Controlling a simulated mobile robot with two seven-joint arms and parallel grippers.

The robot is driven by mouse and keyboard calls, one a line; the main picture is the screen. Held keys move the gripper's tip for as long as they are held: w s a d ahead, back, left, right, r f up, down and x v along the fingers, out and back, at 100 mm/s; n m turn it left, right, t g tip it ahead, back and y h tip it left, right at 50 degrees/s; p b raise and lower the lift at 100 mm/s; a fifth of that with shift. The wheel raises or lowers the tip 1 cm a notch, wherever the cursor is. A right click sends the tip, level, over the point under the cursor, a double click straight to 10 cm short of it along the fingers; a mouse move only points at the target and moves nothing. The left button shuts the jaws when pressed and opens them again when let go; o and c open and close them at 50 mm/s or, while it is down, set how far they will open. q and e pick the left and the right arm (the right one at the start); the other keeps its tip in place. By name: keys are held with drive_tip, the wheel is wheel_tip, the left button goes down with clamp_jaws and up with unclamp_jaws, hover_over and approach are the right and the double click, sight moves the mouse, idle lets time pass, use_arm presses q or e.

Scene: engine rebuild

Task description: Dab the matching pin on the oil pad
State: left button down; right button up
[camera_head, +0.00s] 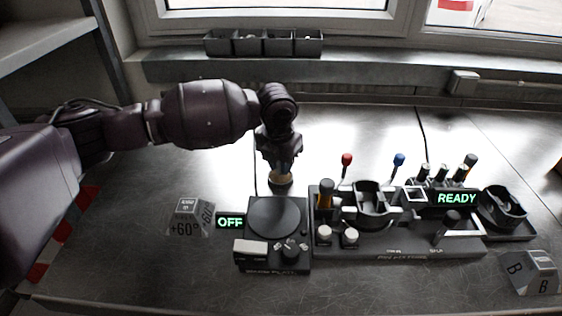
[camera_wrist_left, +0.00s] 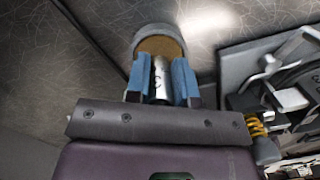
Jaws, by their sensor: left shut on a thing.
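My left gripper (camera_head: 281,168) points down over a small round oil pad (camera_head: 281,179) behind the dark turntable. In the left wrist view, the blue fingertips (camera_wrist_left: 162,82) are shut on a silver pin (camera_wrist_left: 160,78) with dark marks on its side. The pin's far end lies over the brown face of the pad (camera_wrist_left: 158,45), which sits in a grey round rim. I cannot tell whether the pin touches the pad. In the head view the pin is hidden by the gripper. My right gripper is not in view.
A hot-plate-like unit (camera_head: 276,217) with an "OFF" sign (camera_head: 230,221) stands just in front of the pad. To its right is a long dark fixture (camera_head: 400,245) with red and blue levers, several upright pins and a "READY" sign (camera_head: 457,198). A "+60°" block (camera_head: 190,217) stands left.

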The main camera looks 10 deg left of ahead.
use_arm(q)
drive_tip(key=shift+f, duration=0.35)
idle(0.3)
drive_tip(key=shift+f, duration=0.55)
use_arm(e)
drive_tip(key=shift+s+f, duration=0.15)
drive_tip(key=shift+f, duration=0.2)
use_arm(q)
drive_tip(key=shift+r, duration=0.1)
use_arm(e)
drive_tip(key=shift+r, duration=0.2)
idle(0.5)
use_arm(q)
drive_tip(key=shift+r, duration=0.2)
drive_tip(key=shift+r+p, duration=1.75)
drive_tip(key=shift+r, duration=1.55)
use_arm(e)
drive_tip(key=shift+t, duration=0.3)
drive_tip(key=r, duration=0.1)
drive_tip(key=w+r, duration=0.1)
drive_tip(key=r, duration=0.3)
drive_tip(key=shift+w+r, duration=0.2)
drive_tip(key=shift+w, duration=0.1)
use_arm(q)
drive_tip(key=shift+f, duration=0.1)
